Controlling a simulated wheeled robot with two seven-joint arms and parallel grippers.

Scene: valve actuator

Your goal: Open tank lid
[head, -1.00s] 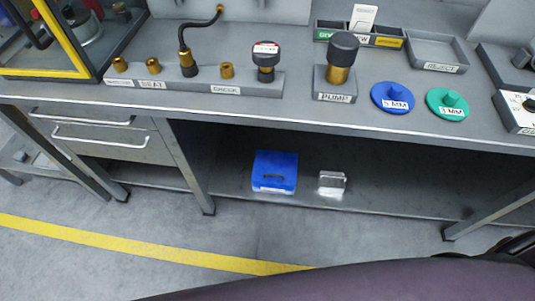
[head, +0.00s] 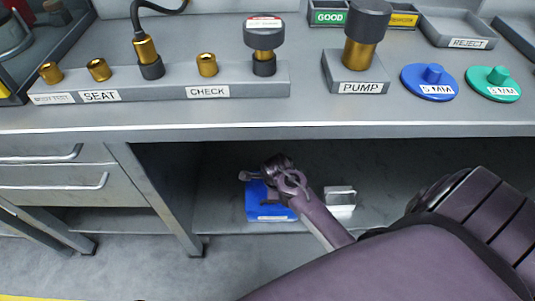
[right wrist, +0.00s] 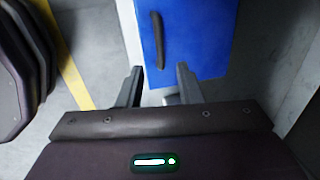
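The tank is a blue box (head: 268,212) on the low shelf under the bench, its lid partly hidden by my right arm. In the right wrist view its blue lid (right wrist: 200,35) appears shut, with a dark bar handle (right wrist: 157,40) on it. My right gripper (head: 257,187) is over the box in the head view. In the right wrist view, my right gripper (right wrist: 160,74) is open and empty, its fingers on either side of the handle's near end. I cannot tell how far apart in depth they are. My left gripper is not in view.
A small silvery block (head: 341,197) stands right of the box on the shelf. The bench top (head: 330,112) overhangs the shelf, with a drawer unit (head: 60,175) to the left. The pump block (head: 357,75), the seat and check rack (head: 160,85) and two discs (head: 430,85) stand above.

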